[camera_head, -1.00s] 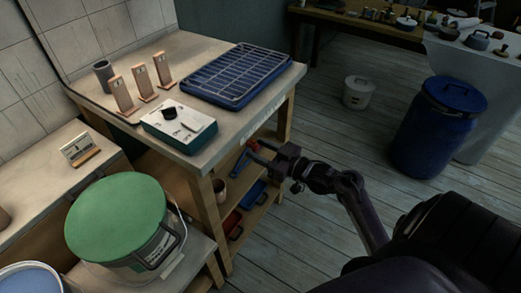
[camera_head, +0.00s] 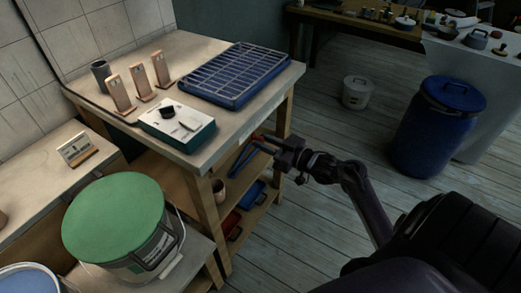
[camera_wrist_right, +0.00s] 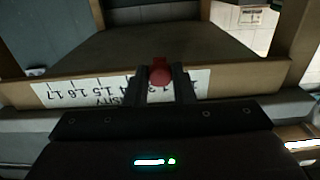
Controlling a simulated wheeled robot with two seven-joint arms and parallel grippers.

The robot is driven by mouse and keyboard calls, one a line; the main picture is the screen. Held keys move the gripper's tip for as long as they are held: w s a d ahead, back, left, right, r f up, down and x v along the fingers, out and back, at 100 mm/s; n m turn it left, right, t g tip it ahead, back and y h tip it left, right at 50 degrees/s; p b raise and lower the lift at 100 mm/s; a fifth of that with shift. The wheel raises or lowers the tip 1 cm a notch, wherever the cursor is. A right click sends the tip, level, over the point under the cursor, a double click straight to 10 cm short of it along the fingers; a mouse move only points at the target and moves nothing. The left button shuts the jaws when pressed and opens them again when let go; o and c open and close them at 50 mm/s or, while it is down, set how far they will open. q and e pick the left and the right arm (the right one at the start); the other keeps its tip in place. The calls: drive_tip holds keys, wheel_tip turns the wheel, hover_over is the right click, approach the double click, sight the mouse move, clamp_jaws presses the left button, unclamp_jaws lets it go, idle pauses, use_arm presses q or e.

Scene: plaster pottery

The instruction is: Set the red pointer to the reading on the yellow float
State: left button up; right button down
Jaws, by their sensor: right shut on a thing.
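The red pointer (camera_wrist_right: 160,70) is between the two fingertips of my right gripper (camera_wrist_right: 160,84) in the right wrist view. The fingers are shut on it. Behind it is a white density scale strip (camera_wrist_right: 62,91) with printed numbers, on a wooden edge. The 1.7 to 1.5 end shows at left; my fingers hide part of the middle. In the head view my right gripper (camera_head: 268,145) is at the right end of the wooden workbench (camera_head: 215,45), just below its top. I cannot make out the yellow float in either view. My left gripper is out of view.
On the bench stand a blue tray with a wire rack (camera_head: 235,75), a green-and-white box with a dark knob (camera_head: 178,122) and several upright wooden stands (camera_head: 120,93). A green-lidded bucket (camera_head: 115,215) is at lower left. Open floor lies right of the bench.

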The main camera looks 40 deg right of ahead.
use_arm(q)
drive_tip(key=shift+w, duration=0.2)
use_arm(e)
drive_tip(key=shift+w+d, duration=0.1)
drive_tip(key=shift+d, duration=0.2)
drive_tip(key=c, duration=1.2)
unclamp_jaws()
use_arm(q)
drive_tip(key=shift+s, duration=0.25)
use_arm(e)
drive_tip(key=v, duration=0.7)
drive_tip(key=shift+s+d, duration=0.15)
drive_tip(key=shift+s, duration=0.2)
